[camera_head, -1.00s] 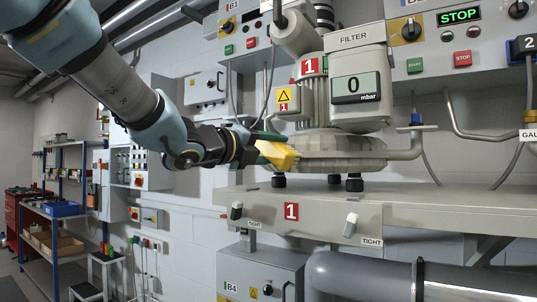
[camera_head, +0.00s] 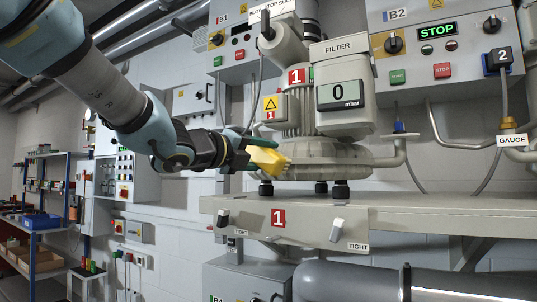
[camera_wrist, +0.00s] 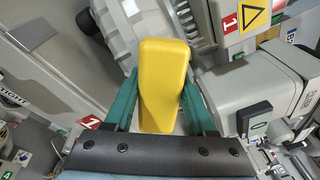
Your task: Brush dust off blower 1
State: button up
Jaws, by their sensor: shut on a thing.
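Blower 1 (camera_head: 318,158) is a grey machine with a red "1" label on its upper body and a round ribbed housing below. It stands on black feet on a bench (camera_head: 400,203). My gripper (camera_head: 244,150) is at the left side of the housing, shut on a yellow block-shaped tool (camera_head: 268,160), likely the brush. Its far end meets the housing's left edge in the head view; contact cannot be told for sure. In the wrist view the yellow tool (camera_wrist: 160,85) sits between the green fingers of my gripper (camera_wrist: 160,100).
A filter box (camera_head: 343,90) reading 0 mbar is at the blower's front. Two levers marked TIGHT (camera_head: 338,230) are on the bench front. A grey pipe (camera_head: 370,282) runs below. Control box B2 (camera_head: 430,45) shows STOP at right. Shelves (camera_head: 45,195) stand far left.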

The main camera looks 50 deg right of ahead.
jog(key=shift+w+a+p, duration=0.1)
jog(key=shift+w+p, duration=0.25)
jog(key=shift+w, duration=2.2)
jog(key=a, duration=0.6)
jog(key=shift+s+b, duration=0.25)
jog(key=shift+b, duration=0.1)
jog(key=shift+s+a, duration=0.1)
jog(key=shift+a, duration=1.4)
